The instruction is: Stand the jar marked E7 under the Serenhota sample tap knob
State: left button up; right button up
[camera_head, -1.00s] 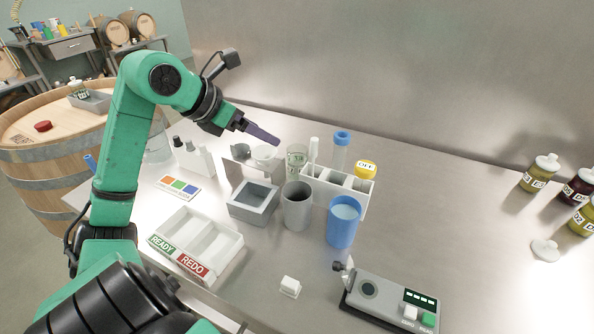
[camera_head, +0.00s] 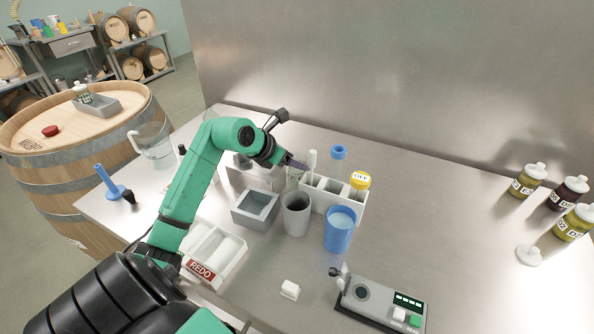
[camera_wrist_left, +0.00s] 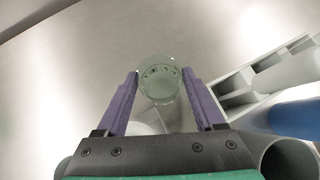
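A clear glass vessel (camera_wrist_left: 158,84) sits between the fingers of my left gripper (camera_wrist_left: 160,76) in the left wrist view, with a small gap on each side. The purple fingers are open. In the head view my left gripper (camera_head: 294,165) is low at the white rack, its arm and fingers mostly hiding the glass. I cannot read any mark on this glass now. Several labelled jars (camera_head: 527,180) with white stoppers stand at the right, and another jar (camera_head: 84,95) is on the barrel; none reads clearly as E7. The tap knob is not seen. My right gripper is out of view.
A grey cup (camera_head: 296,213), a blue cup (camera_head: 340,228) and a grey square box (camera_head: 256,208) stand in front. The bench right of the blue cup is mostly clear.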

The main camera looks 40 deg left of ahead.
pick_arm(q)
grip_shut()
jog(key=shift+r, duration=0.2)
